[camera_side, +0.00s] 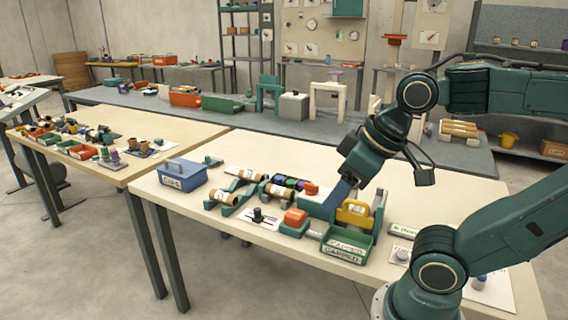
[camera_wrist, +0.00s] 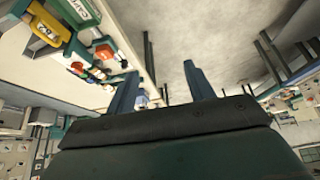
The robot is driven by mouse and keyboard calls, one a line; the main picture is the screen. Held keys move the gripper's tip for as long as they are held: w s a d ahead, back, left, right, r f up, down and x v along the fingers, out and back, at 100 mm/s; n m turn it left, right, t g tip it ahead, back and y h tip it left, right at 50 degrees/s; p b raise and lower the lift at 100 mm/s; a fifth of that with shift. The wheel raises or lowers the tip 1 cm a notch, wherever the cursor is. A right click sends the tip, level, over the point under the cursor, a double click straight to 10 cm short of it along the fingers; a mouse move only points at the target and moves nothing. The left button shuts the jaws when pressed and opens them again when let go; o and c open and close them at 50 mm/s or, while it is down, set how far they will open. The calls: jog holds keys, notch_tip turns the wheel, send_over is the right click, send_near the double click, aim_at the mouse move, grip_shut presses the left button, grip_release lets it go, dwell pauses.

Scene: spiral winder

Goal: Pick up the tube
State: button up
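Several brown cardboard tubes with pale label bands lie at the middle of the near bench in the side view. One tube (camera_side: 246,174) lies at the back, one (camera_side: 216,197) at the front left and one (camera_side: 279,192) at the right. They lie on or against teal supports (camera_side: 228,208). My gripper (camera_side: 337,203) points down and left, to the right of the tubes and apart from them. In the wrist view my gripper (camera_wrist: 158,75) has its two blue fingers spread wide with nothing between them. I cannot make out a tube clearly in the wrist view.
A blue caddy (camera_side: 184,176) stands left of the tubes. An orange-topped block (camera_side: 295,217), a green labelled tray (camera_side: 345,246) and a yellow part (camera_side: 353,211) stand near my gripper. Coloured caps (camera_side: 290,183) sit behind.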

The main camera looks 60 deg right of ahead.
jog(key=shift+o, duration=0.5)
jog(key=w+d+r, duration=0.2)
jog(key=w+r, duration=0.3)
jog(key=w, duration=0.7)
jog(key=w+d+f+g+y, duration=0.1)
jog(key=w+d+g+y, duration=0.1)
jog(key=w+d, duration=0.9)
jog(key=w+d+f, duration=0.3)
jog(key=d+f, duration=0.1)
jog(key=d, duration=0.3)
jog(key=w+d+f, duration=0.3)
jog(key=d+f, duration=0.1)
jog(key=d, duration=0.2)
jog(key=s+d+f+y, duration=0.1)
jog(key=s+d+f, duration=0.1)
jog(key=d+f, duration=0.9)
jog(key=shift+d, duration=1.25)
